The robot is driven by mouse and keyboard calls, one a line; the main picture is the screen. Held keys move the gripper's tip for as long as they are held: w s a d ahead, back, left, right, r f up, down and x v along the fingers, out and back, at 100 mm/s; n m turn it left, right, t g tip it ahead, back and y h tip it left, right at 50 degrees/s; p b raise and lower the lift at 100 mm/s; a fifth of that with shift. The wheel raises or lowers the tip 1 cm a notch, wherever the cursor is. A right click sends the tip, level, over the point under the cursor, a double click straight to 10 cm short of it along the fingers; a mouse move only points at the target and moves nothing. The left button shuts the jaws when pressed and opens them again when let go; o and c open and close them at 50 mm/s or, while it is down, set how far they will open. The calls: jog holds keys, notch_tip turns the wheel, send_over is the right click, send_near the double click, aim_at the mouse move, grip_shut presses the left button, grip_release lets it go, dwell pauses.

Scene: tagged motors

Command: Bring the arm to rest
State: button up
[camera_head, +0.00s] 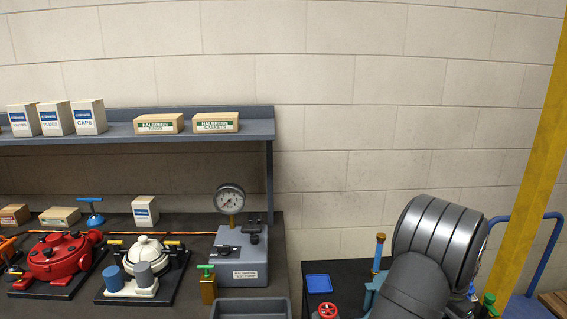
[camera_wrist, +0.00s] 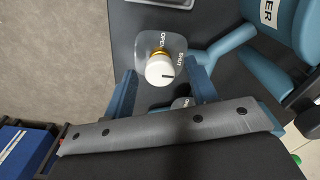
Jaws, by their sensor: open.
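My gripper (camera_wrist: 163,84) shows in the wrist view. Its two blue fingers stand apart, with a grey bar across their base, and nothing is clamped between them. A white knob (camera_wrist: 160,70) on a brass stem, with an OPEN/SHUT plate (camera_wrist: 171,41), shows in the gap between the fingertips. I cannot tell how far it is from them. In the head view my large grey arm links fill the lower right, and the gripper cannot be made out there.
Teal pipework (camera_wrist: 275,72) lies right of the knob. On the left bench stand a test pump (camera_head: 240,258) with a gauge (camera_head: 229,199), a red motor (camera_head: 60,256) and a white-domed unit (camera_head: 146,250). A yellow post (camera_head: 537,160) rises at right. The upper wall area is clear.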

jog(key=shift+n, duration=1.6)
dwell(1.4)
